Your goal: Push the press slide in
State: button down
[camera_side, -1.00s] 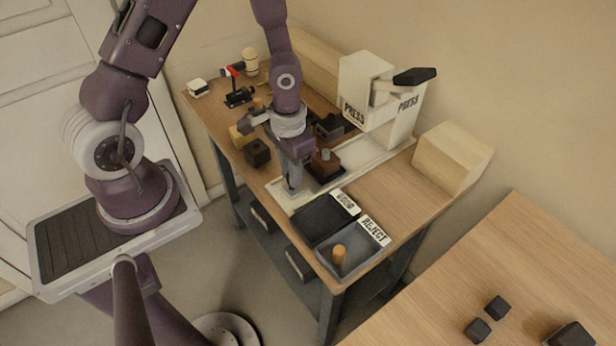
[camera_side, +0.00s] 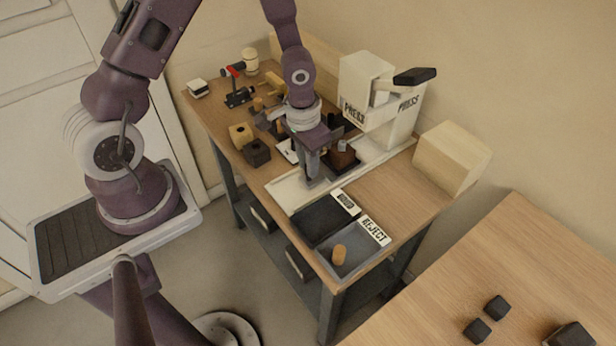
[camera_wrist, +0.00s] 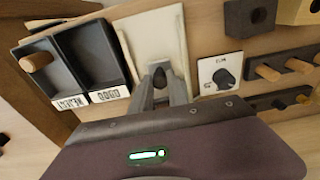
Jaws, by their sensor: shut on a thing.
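The white press (camera_side: 367,82) stands at the back right of the bench, with a black-ended lever (camera_side: 414,76) on top. Its pale base (camera_side: 285,193) runs forward towards the trays. The dark press slide (camera_side: 332,168) lies on this base in front of the press, partly hidden by my gripper, and carries a brown block (camera_side: 344,158). My gripper (camera_side: 313,181) points down at the slide's front end. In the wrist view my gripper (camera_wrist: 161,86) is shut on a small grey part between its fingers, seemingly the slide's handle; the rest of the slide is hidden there.
A dark GOOD tray (camera_side: 322,222) and a REJECT tray (camera_side: 361,260) with a wooden peg sit at the front. A large wooden block (camera_side: 452,158) stands right of the press.

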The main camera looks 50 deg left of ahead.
aim_at(333, 157)
jog(key=shift+w, duration=0.35)
jog(key=shift+w+t, duration=1.2)
jog(key=shift+w, duration=0.6)
jog(key=shift+w+t, duration=0.5)
jog(key=shift+w, duration=0.1)
jog(key=shift+w+r, duration=0.1)
jog(key=shift+w, duration=0.35)
jog(key=c, duration=1.4)
grip_release()
jog(key=shift+o, duration=0.4)
jog(key=shift+s, duration=0.1)
